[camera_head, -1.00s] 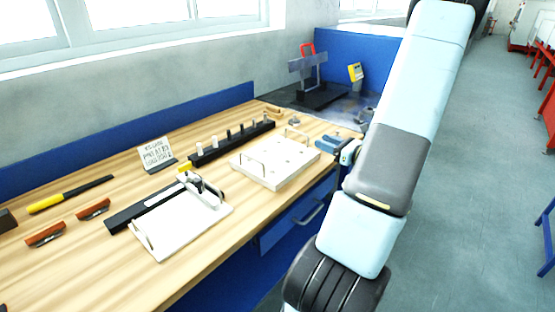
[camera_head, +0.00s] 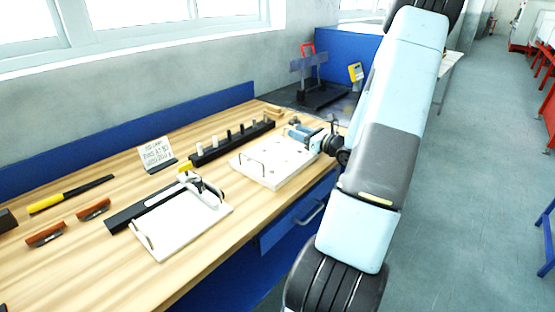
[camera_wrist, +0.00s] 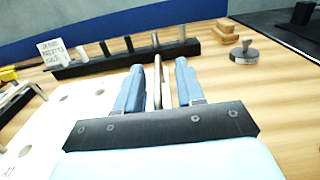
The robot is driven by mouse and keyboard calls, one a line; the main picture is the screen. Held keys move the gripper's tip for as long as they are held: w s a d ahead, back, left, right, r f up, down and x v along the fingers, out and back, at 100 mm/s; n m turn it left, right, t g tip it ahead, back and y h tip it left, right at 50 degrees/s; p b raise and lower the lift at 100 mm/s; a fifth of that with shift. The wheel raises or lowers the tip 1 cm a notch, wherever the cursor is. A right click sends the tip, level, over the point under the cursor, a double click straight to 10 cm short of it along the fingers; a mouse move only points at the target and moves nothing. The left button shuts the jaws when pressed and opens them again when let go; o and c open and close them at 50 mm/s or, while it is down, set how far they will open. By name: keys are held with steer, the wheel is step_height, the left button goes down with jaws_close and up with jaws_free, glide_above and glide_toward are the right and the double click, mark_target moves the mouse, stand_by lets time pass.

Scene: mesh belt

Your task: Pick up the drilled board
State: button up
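The drilled board (camera_head: 268,172) is a white slab with holes and wire handles, lying flat on the wooden bench. In the wrist view the board (camera_wrist: 38,135) fills the lower left, with several holes showing. My gripper (camera_head: 296,132) is over the board's far right end, its blue fingers low. In the wrist view my gripper (camera_wrist: 158,75) has its two fingers apart, with a thin upright handle (camera_wrist: 157,76) between them. Gaps show on both sides of the handle. The foot of this handle is hidden behind the gripper body.
A second white board (camera_head: 180,230) with a clamp lies left of the drilled board. A black rack with pegs (camera_head: 230,145) stands behind it, and a small sign (camera_head: 156,153) stands nearby. Wood blocks (camera_wrist: 228,28) and a metal knob-like piece (camera_wrist: 244,52) lie beyond the gripper.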

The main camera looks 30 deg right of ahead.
steer(key=shift+w+a, duration=0.25)
steer(key=shift+w, duration=0.35)
jaws_close()
stand_by(1.0)
